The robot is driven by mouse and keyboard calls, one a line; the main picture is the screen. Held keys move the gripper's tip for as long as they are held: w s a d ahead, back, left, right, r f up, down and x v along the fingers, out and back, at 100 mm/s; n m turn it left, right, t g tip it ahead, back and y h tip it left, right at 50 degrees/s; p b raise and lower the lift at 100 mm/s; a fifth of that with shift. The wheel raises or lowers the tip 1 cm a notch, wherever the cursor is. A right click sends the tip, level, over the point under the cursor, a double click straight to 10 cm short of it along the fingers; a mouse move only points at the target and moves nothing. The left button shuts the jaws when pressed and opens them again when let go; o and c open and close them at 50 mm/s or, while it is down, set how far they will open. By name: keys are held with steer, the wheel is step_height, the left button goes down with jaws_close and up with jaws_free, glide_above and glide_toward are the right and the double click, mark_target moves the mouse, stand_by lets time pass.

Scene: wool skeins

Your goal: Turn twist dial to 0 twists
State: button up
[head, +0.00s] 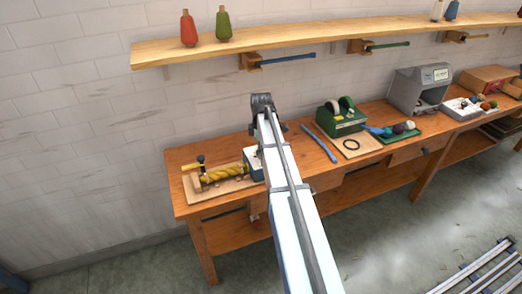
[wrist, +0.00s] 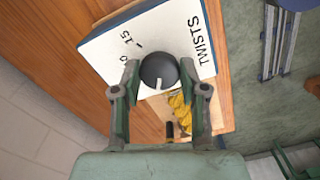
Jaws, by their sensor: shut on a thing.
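The twist dial (wrist: 158,70) is a round black knob with a white pointer line, on a white-topped box with blue sides (wrist: 190,22). The face reads TWISTS, with 15 and another, partly hidden number near the knob. The pointer line points toward the bottom of the wrist view, away from the 15. My gripper (wrist: 159,80) has one finger on each side of the knob and is shut on it. In the head view the box (head: 250,157) is partly hidden behind my arm, and the knob cannot be made out.
A yellow twisted skein (head: 222,174) lies on a wooden board left of the box on the workbench (head: 190,211). A blue tool (head: 318,142), a green machine (head: 342,122) and a green tray (head: 398,136) stand to the right. A wooden shelf (head: 300,37) runs above.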

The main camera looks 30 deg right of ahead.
steer(key=o, duration=1.1)
steer(key=shift+o, duration=0.2)
step_height(320, 180, up, 12)
